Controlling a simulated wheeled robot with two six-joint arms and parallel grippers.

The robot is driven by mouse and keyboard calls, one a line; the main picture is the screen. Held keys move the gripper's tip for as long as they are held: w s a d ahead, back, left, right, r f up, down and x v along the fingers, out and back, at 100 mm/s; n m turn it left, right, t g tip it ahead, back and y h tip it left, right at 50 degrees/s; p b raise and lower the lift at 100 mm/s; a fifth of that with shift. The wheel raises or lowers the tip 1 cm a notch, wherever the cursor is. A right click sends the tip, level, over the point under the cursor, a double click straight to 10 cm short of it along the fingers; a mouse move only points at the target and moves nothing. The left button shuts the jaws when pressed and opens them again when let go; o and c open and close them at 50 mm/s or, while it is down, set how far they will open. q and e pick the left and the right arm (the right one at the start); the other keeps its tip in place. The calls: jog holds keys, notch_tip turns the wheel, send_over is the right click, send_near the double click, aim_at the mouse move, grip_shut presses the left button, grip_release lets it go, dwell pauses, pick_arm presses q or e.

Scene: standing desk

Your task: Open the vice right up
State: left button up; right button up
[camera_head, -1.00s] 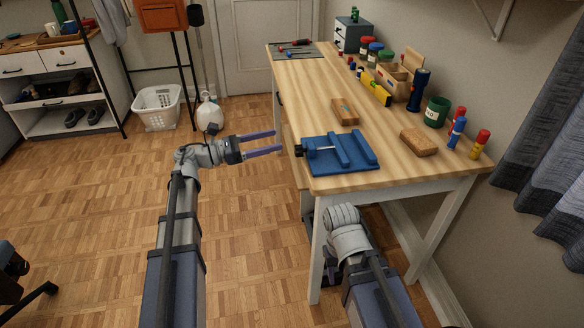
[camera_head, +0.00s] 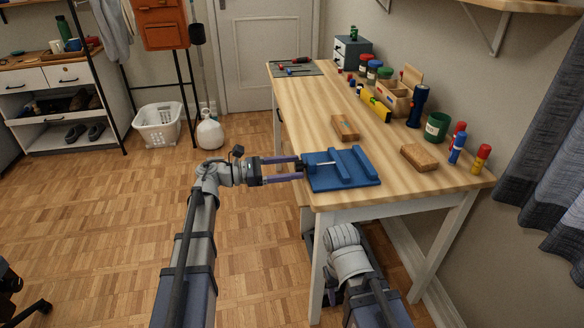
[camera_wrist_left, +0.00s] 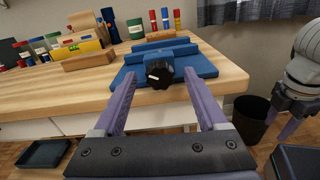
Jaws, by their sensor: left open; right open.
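The blue vice (camera_head: 354,181) lies on the near end of the desk, its two jaw bars parallel with a narrow gap between them. A pale screw runs left from it to a black knob, which shows in the left wrist view (camera_wrist_left: 160,75) at the desk edge. My left gripper (camera_head: 301,168) is open, its purple fingers on either side of the knob; in the left wrist view (camera_wrist_left: 162,88) neither finger is clearly touching it.
A wooden block (camera_head: 345,127) lies behind the vice and another (camera_head: 419,157) to its right. A green can (camera_head: 437,127), a blue bottle (camera_head: 457,148) and a yellow bottle (camera_head: 480,158) stand along the wall side.

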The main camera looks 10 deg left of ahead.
pick_arm(q)
jog(key=shift+d, duration=0.2)
grip_shut()
dwell(0.6)
